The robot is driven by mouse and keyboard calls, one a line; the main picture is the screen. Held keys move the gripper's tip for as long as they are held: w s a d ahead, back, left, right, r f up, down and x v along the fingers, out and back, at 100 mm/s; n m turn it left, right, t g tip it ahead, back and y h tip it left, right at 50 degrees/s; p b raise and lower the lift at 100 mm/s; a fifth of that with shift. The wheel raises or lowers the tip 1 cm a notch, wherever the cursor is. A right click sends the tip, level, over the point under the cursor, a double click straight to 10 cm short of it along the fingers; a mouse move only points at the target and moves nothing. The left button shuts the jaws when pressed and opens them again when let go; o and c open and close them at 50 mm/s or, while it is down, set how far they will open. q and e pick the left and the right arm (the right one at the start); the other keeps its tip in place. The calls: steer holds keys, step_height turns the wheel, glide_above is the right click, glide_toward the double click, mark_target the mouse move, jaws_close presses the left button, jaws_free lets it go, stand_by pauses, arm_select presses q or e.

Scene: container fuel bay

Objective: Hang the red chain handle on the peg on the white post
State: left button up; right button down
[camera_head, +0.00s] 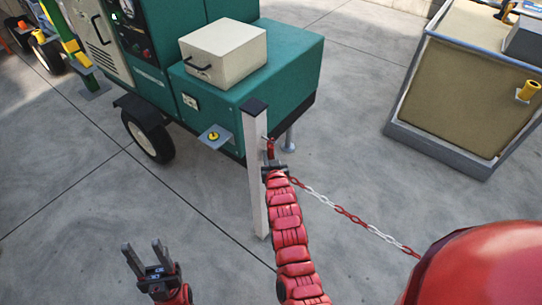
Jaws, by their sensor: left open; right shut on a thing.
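The white post (257,172) with a dark cap stands upright near the middle of the head view. My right gripper (271,161) is close to the upper right side of the post, shut on the red chain handle (270,149). The peg is hidden or too small to tell, so I cannot tell whether the handle touches it. The red and white chain (349,215) runs from the gripper down to the right. My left gripper (146,252) is open and empty above the floor at the lower left.
A green wheeled machine (296,68) with a cream box (224,52) on it stands behind the post. A tan walled container (462,95) is at the right. A red rounded surface fills the lower right corner. Concrete floor is clear at the lower left.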

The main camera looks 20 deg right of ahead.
steer(key=shift+s+a+f, duration=0.1)
steer(key=shift+a+f, duration=0.1)
steer(key=shift+f, duration=0.2)
steer(key=c, duration=0.6)
jaws_free()
steer(key=shift+c, duration=0.2)
steer(key=shift+r, duration=0.1)
